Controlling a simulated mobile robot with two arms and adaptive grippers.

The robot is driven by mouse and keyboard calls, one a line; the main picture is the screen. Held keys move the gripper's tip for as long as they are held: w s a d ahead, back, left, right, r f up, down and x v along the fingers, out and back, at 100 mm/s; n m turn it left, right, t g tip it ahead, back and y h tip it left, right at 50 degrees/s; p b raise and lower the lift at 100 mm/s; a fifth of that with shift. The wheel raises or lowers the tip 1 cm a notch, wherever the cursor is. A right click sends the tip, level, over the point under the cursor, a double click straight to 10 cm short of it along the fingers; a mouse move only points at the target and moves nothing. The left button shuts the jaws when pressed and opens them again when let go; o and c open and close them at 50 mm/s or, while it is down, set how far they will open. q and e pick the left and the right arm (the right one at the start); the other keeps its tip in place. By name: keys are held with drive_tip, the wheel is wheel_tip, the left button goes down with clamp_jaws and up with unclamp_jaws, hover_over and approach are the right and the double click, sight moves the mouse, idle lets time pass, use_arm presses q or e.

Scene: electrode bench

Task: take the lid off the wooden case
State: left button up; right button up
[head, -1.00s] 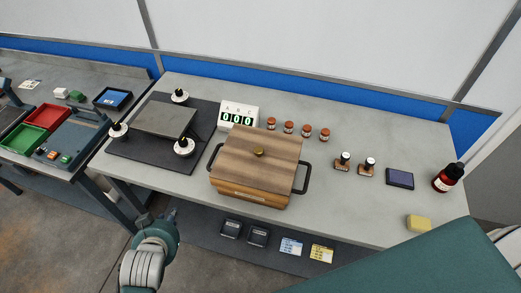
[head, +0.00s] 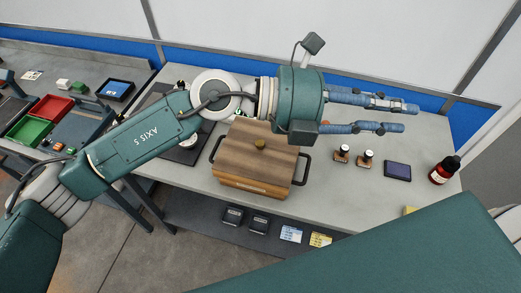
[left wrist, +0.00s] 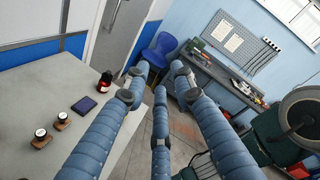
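The wooden case (head: 250,188) stands on the bench with its lid (head: 240,155) on top. The lid has a round brass knob (head: 259,144), and dark handles stick out at the case's left and right sides. My left gripper (head: 402,118) is open and empty in the air, above the bench's back right part. Its blue fingers point right, away from the case. In the left wrist view the gripper's (left wrist: 160,76) fingers are spread with nothing between them, and the case is not in that view. My right gripper is not in view.
Two stampers (head: 354,156), a dark blue pad (head: 397,171) and a red bottle (head: 444,170) stand right of the case. My left arm hides the display and most small jars behind the case. Red (head: 55,108) and green trays lie on the left bench.

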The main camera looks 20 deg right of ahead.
use_arm(q)
wheel_tip(320, 180, down, 8)
drive_tip(key=w+a+m+t+y, duration=0.1)
drive_tip(key=w+a+m+y, duration=0.1)
drive_tip(key=w+y, duration=0.15)
drive_tip(key=t+y, duration=0.6)
drive_tip(key=y, duration=0.4)
approach(260, 142)
drive_tip(key=b+x, duration=0.1)
drive_tip(key=x, duration=0.2)
drive_tip(key=shift+w+d+f+h, duration=0.1)
drive_tip(key=shift+d+f+h, duration=0.05)
drive_tip(key=shift+f+h, duration=0.1)
drive_tip(key=x, duration=0.4)
drive_tip(key=shift+a+f, duration=0.25)
drive_tip(key=shift+f, duration=0.2)
drive_tip(key=shift+d+f, duration=0.1)
drive_tip(key=shift+f, duration=0.1)
drive_tip(key=shift+r, duration=0.1)
clamp_jaws()
